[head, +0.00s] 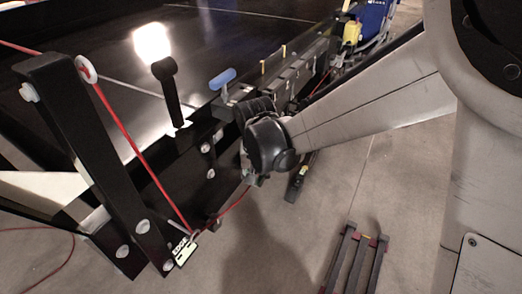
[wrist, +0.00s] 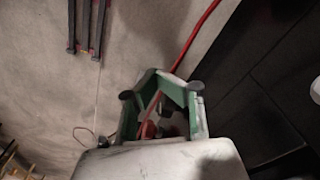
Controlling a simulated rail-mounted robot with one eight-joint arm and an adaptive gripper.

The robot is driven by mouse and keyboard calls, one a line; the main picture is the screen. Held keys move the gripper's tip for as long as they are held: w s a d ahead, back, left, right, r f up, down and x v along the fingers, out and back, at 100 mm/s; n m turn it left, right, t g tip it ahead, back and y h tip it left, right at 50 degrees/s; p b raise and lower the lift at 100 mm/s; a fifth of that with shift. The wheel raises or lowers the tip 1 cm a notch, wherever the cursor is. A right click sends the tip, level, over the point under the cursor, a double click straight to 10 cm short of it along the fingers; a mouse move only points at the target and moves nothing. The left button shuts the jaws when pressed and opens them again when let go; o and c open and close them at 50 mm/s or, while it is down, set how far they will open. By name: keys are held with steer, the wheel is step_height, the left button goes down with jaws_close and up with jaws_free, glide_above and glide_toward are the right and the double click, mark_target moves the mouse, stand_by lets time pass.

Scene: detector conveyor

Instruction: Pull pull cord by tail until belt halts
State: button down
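The red pull cord (head: 135,146) runs from the upper left through a white ring (head: 86,69) on a black post. It goes down to a small pale tag (head: 183,250) at the post's foot, then bends up and right to my gripper. My gripper (head: 257,180) is beside the conveyor's side, its fingers mostly hidden by the wrist. In the wrist view, the green fingers of my gripper (wrist: 158,76) come together at the tips around the red cord (wrist: 193,45). A reddish length also shows between the fingers. The belt (head: 105,50) is dark and shiny; its motion cannot be told.
A black handle-like part (head: 166,85) and a blue-topped knob (head: 222,78) stand along the conveyor edge. A dark rail frame (head: 355,258) lies on the floor at the lower right. Bare floor (head: 280,235) is open below my gripper.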

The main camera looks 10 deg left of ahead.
steer(key=shift+s+d+r, duration=0.15)
steer(key=shift+s+r, duration=0.1)
steer(key=shift+s, duration=0.55)
step_height(320, 180, up, 12)
steer(key=s, duration=0.1)
steer(key=shift+d, duration=0.2)
steer(key=shift+s+d, duration=0.1)
steer(key=shift+d, duration=0.05)
stand_by(0.4)
steer(key=s+d+r+m+t+b, duration=0.1)
steer(key=s+d+r, duration=0.1)
steer(key=d, duration=0.7)
steer(key=s+d+r+t+b, duration=0.1)
steer(key=s+d+t, duration=0.1)
steer(key=d, duration=0.7)
steer(key=s+d+f+m+t+b, duration=0.1)
steer(key=s+d+f+t+b, duration=0.1)
steer(key=s+d, duration=0.6)
steer(key=d+f+t, duration=0.1)
steer(key=d, duration=0.4)
steer(key=shift+f+m, duration=0.15)
steer(key=shift+m, duration=0.25)
